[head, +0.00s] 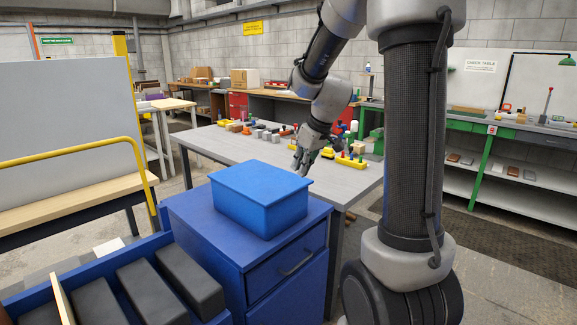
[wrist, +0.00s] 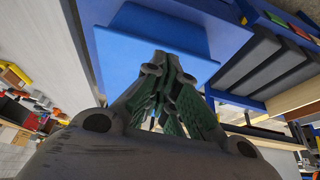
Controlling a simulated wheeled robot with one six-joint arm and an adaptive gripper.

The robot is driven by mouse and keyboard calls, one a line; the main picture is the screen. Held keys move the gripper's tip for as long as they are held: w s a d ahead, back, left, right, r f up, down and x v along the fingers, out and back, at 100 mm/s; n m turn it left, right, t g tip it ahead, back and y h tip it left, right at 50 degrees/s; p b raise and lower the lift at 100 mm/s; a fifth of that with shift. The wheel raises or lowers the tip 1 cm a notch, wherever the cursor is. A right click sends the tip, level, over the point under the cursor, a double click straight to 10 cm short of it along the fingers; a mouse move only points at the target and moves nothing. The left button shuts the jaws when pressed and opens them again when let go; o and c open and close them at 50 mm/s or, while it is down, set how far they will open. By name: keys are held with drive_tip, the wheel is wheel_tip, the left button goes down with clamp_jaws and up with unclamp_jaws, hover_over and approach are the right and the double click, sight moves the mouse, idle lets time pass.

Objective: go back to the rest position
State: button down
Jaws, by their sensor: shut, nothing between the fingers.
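My gripper (head: 302,168) is above the grey table (head: 218,143), just behind the blue bin in the head view. Its fingers are shut and empty. In the wrist view the closed fingers (wrist: 168,65) point toward the blue bin (wrist: 150,32). The bin also shows in the head view (head: 255,208), upside down or lidded, I cannot tell which, on top of a blue drawer cabinet (head: 285,262). My fingertips look apart from the bin, though the gap is hard to judge.
Several small coloured parts and yellow holders (head: 350,164) stand along the table's far side. A blue crate (head: 85,262) with dark blocks is at the front left. A grey board with a yellow rail (head: 70,154) stands at left. A green-legged workbench (head: 490,135) is at right.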

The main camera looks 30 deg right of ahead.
drive_tip(key=s+a+r+m, duration=0.2)
drive_tip(key=s+r, duration=0.1)
drive_tip(key=s, duration=1)
drive_tip(key=s+a+r+m+h, duration=0.1)
drive_tip(key=s+a+r+m, duration=0.1)
drive_tip(key=s, duration=1)
drive_tip(key=shift+s+a+r+h, duration=0.2)
drive_tip(key=shift+s+r+h, duration=0.15)
drive_tip(key=shift+r, duration=0.3)
